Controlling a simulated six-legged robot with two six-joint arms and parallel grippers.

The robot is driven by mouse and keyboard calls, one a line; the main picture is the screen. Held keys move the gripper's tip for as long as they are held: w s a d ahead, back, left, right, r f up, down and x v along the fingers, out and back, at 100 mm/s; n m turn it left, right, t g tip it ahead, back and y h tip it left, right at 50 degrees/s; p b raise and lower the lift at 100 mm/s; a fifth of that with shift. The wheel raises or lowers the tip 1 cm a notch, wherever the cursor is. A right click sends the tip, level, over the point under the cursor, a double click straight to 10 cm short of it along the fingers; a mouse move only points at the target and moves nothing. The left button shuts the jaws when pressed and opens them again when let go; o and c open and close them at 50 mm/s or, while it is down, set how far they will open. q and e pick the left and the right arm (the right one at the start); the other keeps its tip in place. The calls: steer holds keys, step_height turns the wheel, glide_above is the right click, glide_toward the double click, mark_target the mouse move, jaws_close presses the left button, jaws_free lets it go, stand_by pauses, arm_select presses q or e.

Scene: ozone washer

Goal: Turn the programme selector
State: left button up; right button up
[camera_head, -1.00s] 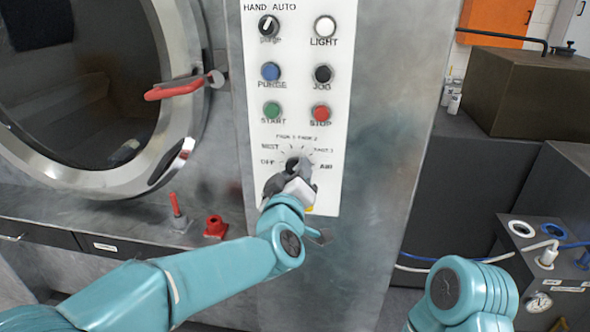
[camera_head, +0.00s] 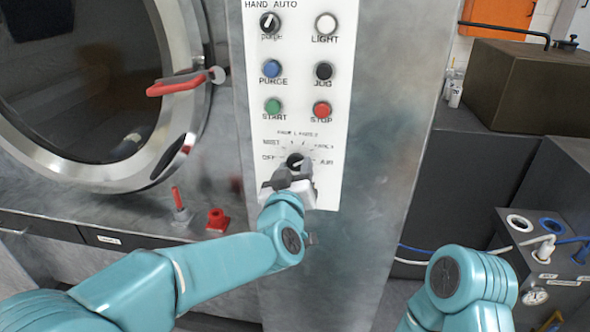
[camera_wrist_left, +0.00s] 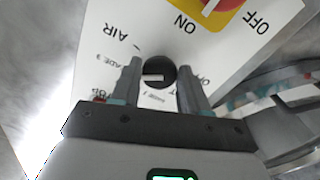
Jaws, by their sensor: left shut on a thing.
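The programme selector (camera_head: 295,159) is a round dark knob low on the white control panel (camera_head: 334,190), inside a ring of printed positions including OFF and AIR. My left gripper (camera_head: 292,176) is at the knob and hides its lower part in the head view. In the left wrist view the knob (camera_wrist_left: 160,74) lies between the two fingers of the left gripper (camera_wrist_left: 161,82), which are shut on it. A short white mark shows on the knob; which position it points to I cannot tell. My right gripper is out of view.
Buttons sit above the selector, including red STOP (camera_head: 321,110) and green START (camera_head: 273,106). A red-handled door latch (camera_head: 175,86) and round door (camera_head: 75,90) are left. A red-and-yellow ON/OFF switch (camera_wrist_left: 208,8) is close by in the wrist view. Bare metal lies right of the panel.

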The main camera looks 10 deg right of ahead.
arm_select(q)
steer(key=o, duration=1)
steer(key=shift+s, duration=0.3)
steer(key=b+v, duration=0.3)
steer(key=v, duration=1.2)
steer(key=shift+s+a, duration=0.2)
steer(key=shift+s, duration=0.1)
